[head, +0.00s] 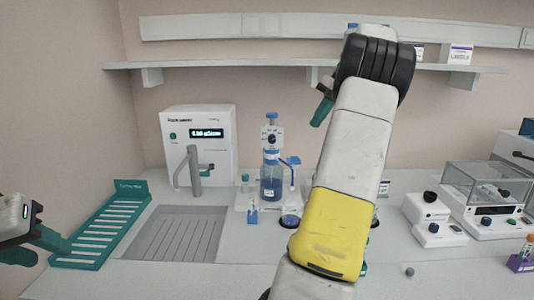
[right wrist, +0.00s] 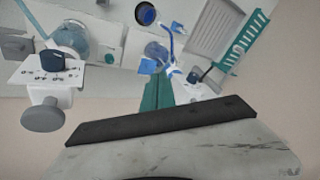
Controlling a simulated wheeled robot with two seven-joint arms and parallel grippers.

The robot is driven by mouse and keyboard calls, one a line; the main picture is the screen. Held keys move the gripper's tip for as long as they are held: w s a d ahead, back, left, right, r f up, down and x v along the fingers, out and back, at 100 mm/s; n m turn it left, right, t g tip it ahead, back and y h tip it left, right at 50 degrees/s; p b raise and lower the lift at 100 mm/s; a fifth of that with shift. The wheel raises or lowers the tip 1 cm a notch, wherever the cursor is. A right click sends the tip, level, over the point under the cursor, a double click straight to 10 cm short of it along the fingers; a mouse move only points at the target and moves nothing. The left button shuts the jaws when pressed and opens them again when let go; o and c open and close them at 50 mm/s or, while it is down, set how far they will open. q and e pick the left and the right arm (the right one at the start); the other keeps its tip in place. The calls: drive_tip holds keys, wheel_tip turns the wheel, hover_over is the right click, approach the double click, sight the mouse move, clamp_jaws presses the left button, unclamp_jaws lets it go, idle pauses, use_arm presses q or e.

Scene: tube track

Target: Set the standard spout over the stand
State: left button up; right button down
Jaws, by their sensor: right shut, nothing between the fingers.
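A bottle-top dispenser (head: 271,140) with blue liquid in its bottle stands at the back centre of the bench. A blue-tipped spout (head: 293,160) reaches out to its right. A blue-ringed round piece (head: 291,221) sits low at its front right. I cannot tell surely which part is the stand. My right gripper (head: 322,110) is in the air to the right of the dispenser's top, partly behind my arm. In the right wrist view its teal fingers (right wrist: 163,86) are shut and empty, near blue spout parts (right wrist: 173,42). My left gripper (head: 42,248) is open and empty at the left edge.
A white purifier (head: 199,140) with a grey arm stands at the back left. A teal rack (head: 104,228) and a grey grooved mat (head: 176,235) lie in front. A balance (head: 490,200) stands at the right. A shelf (head: 250,65) runs above the bench.

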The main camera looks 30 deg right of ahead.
drive_tip(key=s+a+x, duration=0.1)
drive_tip(key=a+x, duration=0.1)
drive_tip(key=x, duration=1.1)
drive_tip(key=shift+a+r, duration=0.2)
drive_tip(key=shift+a+m, duration=0.3)
drive_tip(key=shift+m, duration=0.1)
